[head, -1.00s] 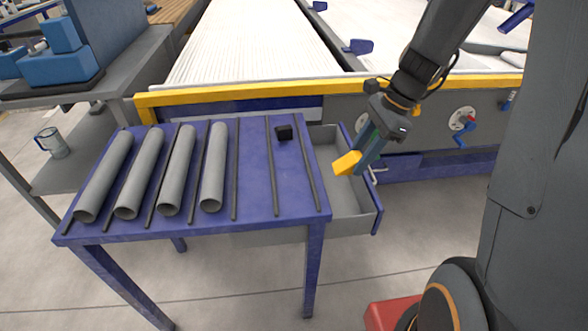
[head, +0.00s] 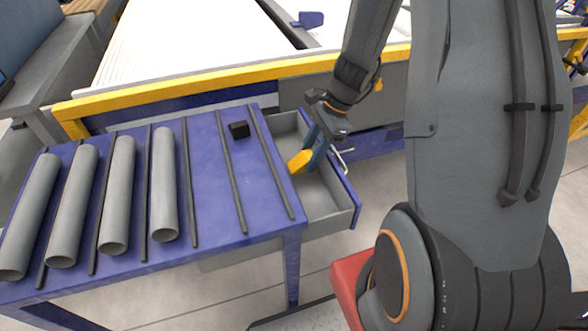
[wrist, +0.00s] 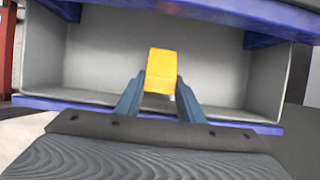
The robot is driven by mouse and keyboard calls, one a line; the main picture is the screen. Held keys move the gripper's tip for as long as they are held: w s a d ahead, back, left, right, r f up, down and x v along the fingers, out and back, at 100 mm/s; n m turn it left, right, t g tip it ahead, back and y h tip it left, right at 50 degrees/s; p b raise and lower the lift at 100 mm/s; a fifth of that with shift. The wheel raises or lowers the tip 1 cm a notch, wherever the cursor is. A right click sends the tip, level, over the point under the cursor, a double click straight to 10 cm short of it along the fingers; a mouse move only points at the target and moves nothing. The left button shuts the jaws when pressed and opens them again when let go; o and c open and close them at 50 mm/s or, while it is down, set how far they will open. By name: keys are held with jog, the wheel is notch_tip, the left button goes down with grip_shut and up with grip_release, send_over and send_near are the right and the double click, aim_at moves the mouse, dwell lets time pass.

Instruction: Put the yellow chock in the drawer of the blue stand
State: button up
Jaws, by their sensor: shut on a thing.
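The yellow chock (head: 300,161) is held at the tips of my gripper (head: 311,153), over the open drawer (head: 335,217) of the blue stand (head: 207,225). In the wrist view the chock (wrist: 161,70) sits between the two blue fingers (wrist: 160,94), with the grey drawer interior (wrist: 215,62) behind it. The drawer is pulled out from the stand's right side and looks empty. The chock appears within the drawer's outline; whether it touches the drawer floor I cannot tell.
Several grey pipes (head: 164,185) lie between dark rails on the stand's top. A small black block (head: 239,129) is on the top near the drawer side. A yellow-edged conveyor (head: 200,85) runs behind. A red object (head: 346,295) is beside my base.

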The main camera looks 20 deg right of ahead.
aim_at(295, 164)
notch_tip(295, 164, down, 2)
jog(key=shift+a+f, duration=0.1)
jog(key=shift+f, duration=0.15)
jog(key=a, duration=0.4)
jog(key=shift+a, duration=0.15)
jog(key=shift+f, duration=0.55)
jog(key=shift+f, duration=0.15)
jog(key=o, duration=1.1)
jog(key=shift+d, duration=0.2)
